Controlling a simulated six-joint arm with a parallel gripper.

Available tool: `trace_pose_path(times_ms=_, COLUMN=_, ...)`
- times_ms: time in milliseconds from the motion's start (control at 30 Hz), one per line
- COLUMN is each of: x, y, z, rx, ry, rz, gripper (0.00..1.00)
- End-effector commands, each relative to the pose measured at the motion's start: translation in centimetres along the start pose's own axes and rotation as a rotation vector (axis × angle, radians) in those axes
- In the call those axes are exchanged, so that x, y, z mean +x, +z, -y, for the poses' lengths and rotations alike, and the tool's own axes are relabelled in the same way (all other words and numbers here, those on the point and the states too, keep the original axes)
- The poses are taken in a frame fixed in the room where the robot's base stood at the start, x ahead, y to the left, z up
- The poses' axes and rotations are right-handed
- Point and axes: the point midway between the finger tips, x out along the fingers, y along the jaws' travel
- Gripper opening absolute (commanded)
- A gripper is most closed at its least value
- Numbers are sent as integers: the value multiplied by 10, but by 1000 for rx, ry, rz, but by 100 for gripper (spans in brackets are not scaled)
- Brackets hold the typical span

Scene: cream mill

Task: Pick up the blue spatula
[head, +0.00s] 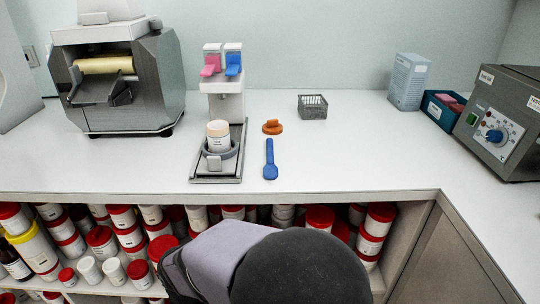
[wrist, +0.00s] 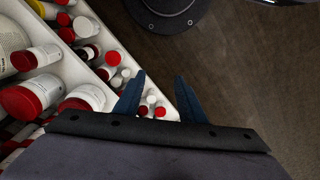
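The blue spatula (head: 270,160) lies flat on the white counter (head: 340,150), with its long axis running from back to front. An orange object (head: 272,127) lies just behind it. My gripper (wrist: 160,85) shows in the wrist view with its two blue fingers apart and nothing between them. It points down toward the floor and the shelves, away from the spatula. In the head view my arm is at the bottom, in front of the counter, and the fingers are hidden there.
A tray with a white jar (head: 219,136) stands left of the spatula, before a dispenser (head: 222,85). A wire basket (head: 312,106) stands behind right. A roller mill (head: 115,80) is at left, a control box (head: 500,120) at right. Shelves of red-lidded jars (head: 102,240) lie below.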

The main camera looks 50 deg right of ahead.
Motion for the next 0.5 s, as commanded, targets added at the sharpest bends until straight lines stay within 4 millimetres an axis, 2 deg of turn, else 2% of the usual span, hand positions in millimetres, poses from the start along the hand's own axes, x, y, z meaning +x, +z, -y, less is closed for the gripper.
trace_pose_path(times_ms=167, x=-25, y=0, z=-9, rx=40, ry=0, rz=0, gripper=37)
trace_pose_path(times_ms=500, x=-106, y=15, z=-48, rx=229, ry=-7, rz=59, gripper=37)
